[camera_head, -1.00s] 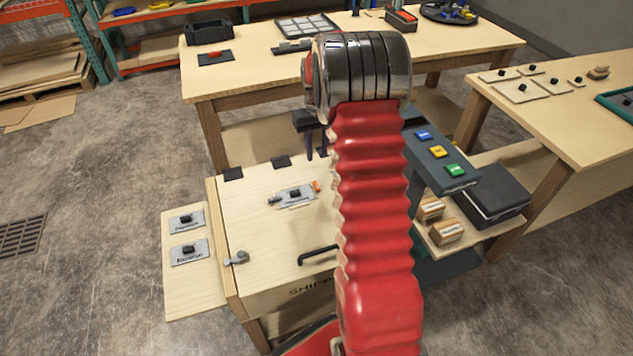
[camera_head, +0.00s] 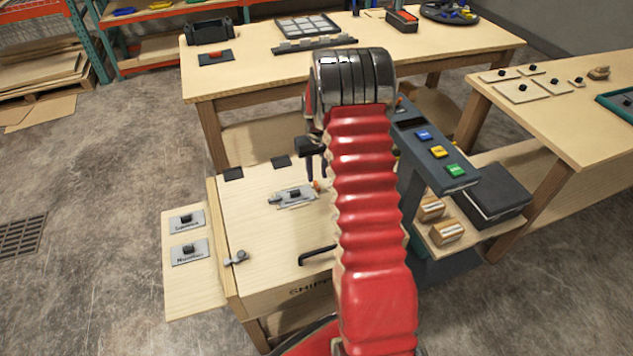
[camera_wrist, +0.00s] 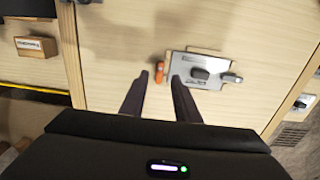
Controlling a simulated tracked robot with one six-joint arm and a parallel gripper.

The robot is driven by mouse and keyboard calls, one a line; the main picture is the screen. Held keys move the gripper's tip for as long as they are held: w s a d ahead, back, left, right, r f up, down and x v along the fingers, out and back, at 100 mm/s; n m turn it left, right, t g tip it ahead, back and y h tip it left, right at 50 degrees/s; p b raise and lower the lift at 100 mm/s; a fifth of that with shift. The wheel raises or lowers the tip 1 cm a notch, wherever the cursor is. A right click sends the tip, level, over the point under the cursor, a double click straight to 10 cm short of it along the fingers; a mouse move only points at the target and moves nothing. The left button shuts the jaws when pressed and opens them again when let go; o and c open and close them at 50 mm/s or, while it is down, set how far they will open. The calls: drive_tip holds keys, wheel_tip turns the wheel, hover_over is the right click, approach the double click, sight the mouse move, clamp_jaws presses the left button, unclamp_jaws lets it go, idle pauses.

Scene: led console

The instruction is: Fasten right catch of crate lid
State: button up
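The pale wooden crate lid (camera_head: 255,215) lies flat in the head view, with a black handle (camera_head: 317,255) near its front edge. A metal catch (camera_head: 236,257) shows at the front left. The right catch is not visible; my red arm covers that side. My gripper (camera_head: 317,180) is above the lid, beside the orange end of a small metal plate (camera_head: 295,197).
A dark console (camera_head: 438,155) with blue, yellow and green buttons stands right of the arm. Small wooden boxes (camera_head: 446,233) sit on a shelf below it. A side board (camera_head: 186,280) with two labelled knob plates is left of the crate. A workbench (camera_head: 240,75) stands behind.

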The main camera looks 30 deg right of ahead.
sight(317, 186)
drive_tip(key=shift+f, duration=2.25)
drive_tip(key=shift+c, duration=0.6)
clamp_jaws()
drive_tip(key=shift+a, duration=0.1)
